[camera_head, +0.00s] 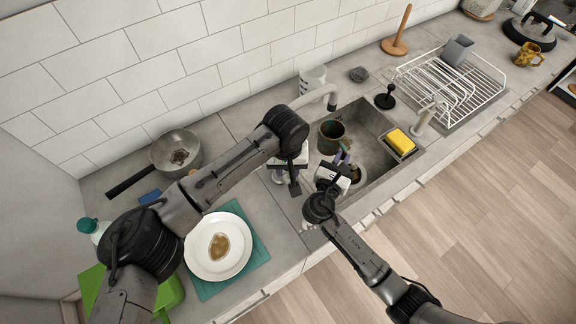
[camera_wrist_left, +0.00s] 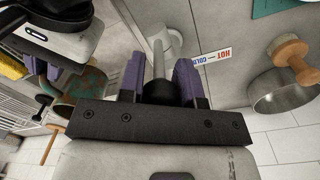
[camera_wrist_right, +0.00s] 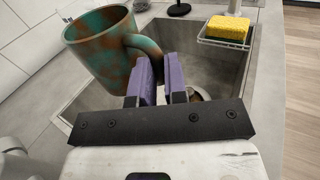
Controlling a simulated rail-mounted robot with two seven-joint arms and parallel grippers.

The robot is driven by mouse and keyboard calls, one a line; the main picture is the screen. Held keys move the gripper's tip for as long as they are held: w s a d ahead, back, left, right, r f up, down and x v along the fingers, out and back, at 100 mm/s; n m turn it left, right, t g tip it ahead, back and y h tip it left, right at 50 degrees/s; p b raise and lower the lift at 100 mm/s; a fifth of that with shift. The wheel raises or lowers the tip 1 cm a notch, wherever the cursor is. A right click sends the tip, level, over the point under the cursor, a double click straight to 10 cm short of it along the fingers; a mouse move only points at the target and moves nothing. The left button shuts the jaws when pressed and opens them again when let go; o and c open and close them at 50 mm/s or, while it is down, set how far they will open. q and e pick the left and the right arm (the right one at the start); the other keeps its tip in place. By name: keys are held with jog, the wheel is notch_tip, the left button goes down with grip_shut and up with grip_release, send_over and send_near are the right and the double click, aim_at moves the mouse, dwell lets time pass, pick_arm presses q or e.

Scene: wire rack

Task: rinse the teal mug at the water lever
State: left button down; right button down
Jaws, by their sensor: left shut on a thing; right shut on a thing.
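The teal mug (camera_head: 331,137), mottled with brown stains, is in the sink area below the faucet spout (camera_head: 329,96). In the right wrist view the mug (camera_wrist_right: 112,47) is upright to slightly tilted, and its inside is mostly hidden. My right gripper (camera_head: 343,160) is shut on the mug's handle (camera_wrist_right: 146,46). My left gripper (camera_wrist_left: 160,80) is shut on the grey water lever (camera_wrist_left: 159,62), whose dark end sits between the purple fingers. A HOT/COLD label (camera_wrist_left: 211,58) is beside the lever. No water stream is visible.
The sink basin (camera_head: 367,122) holds a caddy with a yellow sponge (camera_head: 400,141). A black-handled stopper (camera_head: 386,97) and a wire rack (camera_head: 452,88) stand to the right. A plate (camera_head: 218,246) on a teal mat and a pan (camera_head: 175,150) are at left.

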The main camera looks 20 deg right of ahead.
pick_arm(q)
jog(key=shift+s+a+f+h, duration=0.15)
jog(key=shift+a+h, duration=0.55)
jog(key=shift+h, duration=0.2)
jog(key=c, duration=0.8)
grip_release()
jog(key=r, duration=0.4)
jog(key=a+r, duration=0.1)
jog(key=r, duration=0.3)
jog(key=a+r, duration=0.1)
jog(key=r, duration=0.2)
jog(key=shift+s+a+r, duration=0.15)
jog(key=shift+r, duration=0.25)
